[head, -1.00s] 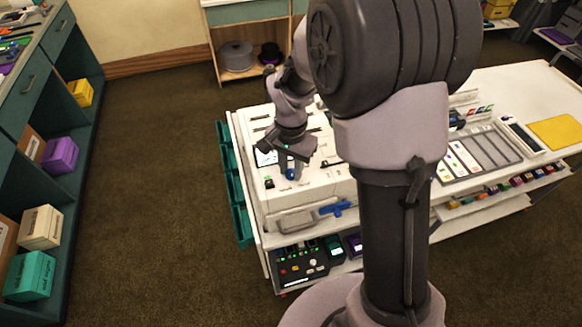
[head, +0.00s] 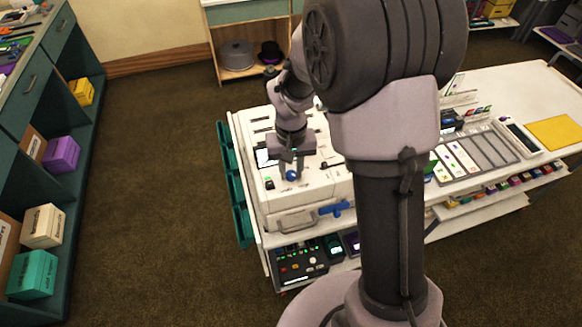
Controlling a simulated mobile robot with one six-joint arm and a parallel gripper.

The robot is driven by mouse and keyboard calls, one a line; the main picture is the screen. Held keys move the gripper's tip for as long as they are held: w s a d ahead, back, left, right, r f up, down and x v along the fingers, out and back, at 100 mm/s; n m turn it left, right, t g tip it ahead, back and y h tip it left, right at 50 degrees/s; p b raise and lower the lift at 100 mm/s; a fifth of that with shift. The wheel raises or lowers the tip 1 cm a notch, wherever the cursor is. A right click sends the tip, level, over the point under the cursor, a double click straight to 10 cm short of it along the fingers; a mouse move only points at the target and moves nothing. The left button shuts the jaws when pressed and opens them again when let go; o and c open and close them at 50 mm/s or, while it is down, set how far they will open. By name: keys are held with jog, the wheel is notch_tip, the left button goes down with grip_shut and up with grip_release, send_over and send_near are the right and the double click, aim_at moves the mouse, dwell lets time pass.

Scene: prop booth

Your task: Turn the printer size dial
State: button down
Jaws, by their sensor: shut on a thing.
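The printer (head: 312,197) is a white machine on the white table, with small dark slots and controls on its top. Its blue size dial (head: 292,175) sits near the front of the top panel. My gripper (head: 291,172) points down over the dial, with a finger on each side, and is shut on it. The fingers partly cover the dial, and any marking on it is too small to read. A blue lever (head: 335,208) sticks out at the printer's front, below the dial.
Labelled trays (head: 470,155) and a yellow sheet (head: 555,132) lie on the table to the right. A dark control box (head: 300,263) sits on the shelf below. Open floor lies to the left.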

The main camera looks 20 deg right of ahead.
aim_at(291, 174)
jog(key=shift+n, duration=0.7)
jog(key=c, duration=1.1)
grip_release()
jog(key=shift+r, duration=0.15)
notch_tip(291, 174, up, 17)
jog(key=p, duration=0.4)
jog(key=shift+r, duration=0.1)
